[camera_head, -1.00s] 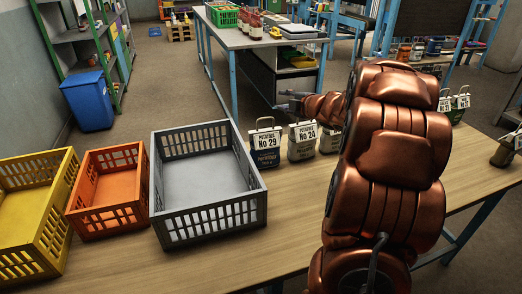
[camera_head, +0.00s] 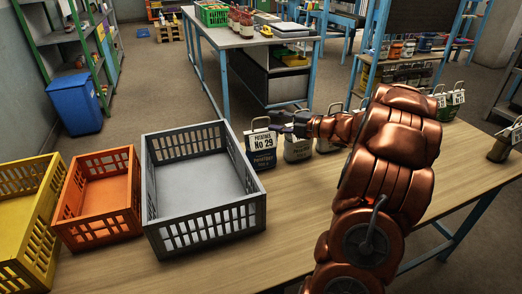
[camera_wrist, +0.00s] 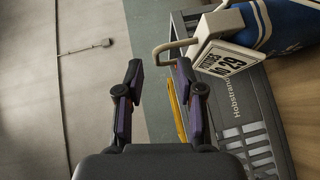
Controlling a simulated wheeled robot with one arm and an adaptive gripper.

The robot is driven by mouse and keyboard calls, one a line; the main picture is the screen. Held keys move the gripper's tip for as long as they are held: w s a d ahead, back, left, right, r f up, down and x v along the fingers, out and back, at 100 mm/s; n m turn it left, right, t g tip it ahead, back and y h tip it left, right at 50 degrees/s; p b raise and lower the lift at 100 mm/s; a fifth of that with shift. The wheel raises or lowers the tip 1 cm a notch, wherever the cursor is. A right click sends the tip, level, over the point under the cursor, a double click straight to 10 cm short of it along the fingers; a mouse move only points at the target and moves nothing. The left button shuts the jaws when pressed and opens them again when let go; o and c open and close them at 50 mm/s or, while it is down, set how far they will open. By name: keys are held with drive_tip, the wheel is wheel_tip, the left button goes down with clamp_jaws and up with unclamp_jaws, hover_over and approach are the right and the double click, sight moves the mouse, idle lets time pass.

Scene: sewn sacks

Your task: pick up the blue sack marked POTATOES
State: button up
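The blue sack marked POTATOES (camera_head: 262,153) stands upright on the wooden table, just right of the grey crate. Its white tag reads No 29, and a tan loop handle rises from its top. My gripper (camera_head: 279,122) is beside the top of this sack, near the handle and tag. In the wrist view the blue sack (camera_wrist: 285,22) is at the upper right, with its tag and loop handle. There my gripper (camera_wrist: 161,84) has its two fingers apart with nothing held between them. The loop lies just beyond and right of the fingers.
A grey crate (camera_head: 205,222), an orange crate (camera_head: 98,230) and a yellow crate (camera_head: 38,225) stand on the left of the table (camera_head: 290,215). A pale-tagged sack (camera_head: 298,150) stands right of the blue one, with others behind my arm. More sacks (camera_head: 500,150) stand far right.

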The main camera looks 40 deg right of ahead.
sight(266, 131)
drive_tip(key=x, duration=0.2)
drive_tip(key=p+x, duration=0.1)
drive_tip(key=shift+w+a+r, duration=0.15)
drive_tip(key=shift+w+r, duration=0.1)
drive_tip(key=shift+w, duration=0.1)
drive_tip(key=shift+w+a+f, duration=0.2)
drive_tip(key=shift+w, duration=0.35)
drive_tip(key=shift+c, duration=0.4)
clamp_jaws()
